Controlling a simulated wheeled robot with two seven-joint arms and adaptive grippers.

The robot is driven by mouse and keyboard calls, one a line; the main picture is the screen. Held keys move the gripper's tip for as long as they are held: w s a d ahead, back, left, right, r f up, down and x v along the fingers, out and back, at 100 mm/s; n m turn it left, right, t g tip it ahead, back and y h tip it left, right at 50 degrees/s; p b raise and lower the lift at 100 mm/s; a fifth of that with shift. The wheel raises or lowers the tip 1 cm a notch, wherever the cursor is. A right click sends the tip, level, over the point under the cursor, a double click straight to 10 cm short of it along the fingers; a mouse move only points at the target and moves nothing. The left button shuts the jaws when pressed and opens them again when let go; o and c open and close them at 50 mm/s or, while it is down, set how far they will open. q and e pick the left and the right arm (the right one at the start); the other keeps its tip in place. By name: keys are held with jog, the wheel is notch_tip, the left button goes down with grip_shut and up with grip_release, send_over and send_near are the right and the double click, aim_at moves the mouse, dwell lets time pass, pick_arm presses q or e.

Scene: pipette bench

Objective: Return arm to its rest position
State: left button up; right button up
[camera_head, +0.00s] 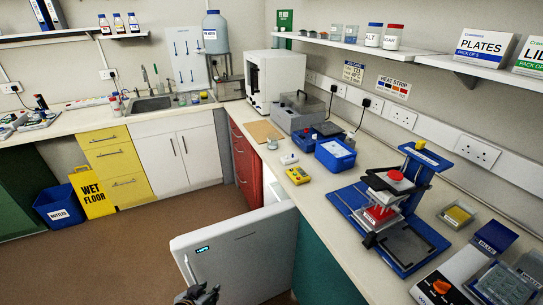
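My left gripper (197,294) shows as a dark shape at the bottom edge of the head view, mostly cut off. It is in front of the lower part of a white door (245,252), near the lower end of its long vertical handle (189,269). I cannot tell whether it touches the door or handle, or whether its fingers are open or shut. My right gripper is not in view.
The white door stands out from the bench front over the brown floor (120,250). A blue press-like device (395,210) stands on the right bench. A yellow wet-floor sign (92,193) and blue bin (58,207) stand on the left floor.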

pick_arm(q)
jog(key=shift+s+a+r+g+y, duration=0.95)
jog(key=shift+s+r+g, duration=1.35)
jog(key=shift+s+r, duration=1.8)
jog(key=s+f+g, duration=0.1)
jog(key=s+f, duration=0.2)
jog(key=f, duration=3)
jog(key=s+a+f, duration=0.2)
jog(key=s+f, duration=0.8)
jog(key=s, duration=0.1)
jog(key=s+a+f+g, duration=0.1)
jog(key=s+a+f, duration=0.1)
jog(key=s+f, duration=0.8)
jog(key=shift+s+a+f+m+g, duration=0.15)
jog(key=shift+s+m+g, duration=0.15)
jog(key=shift+s, duration=0.35)
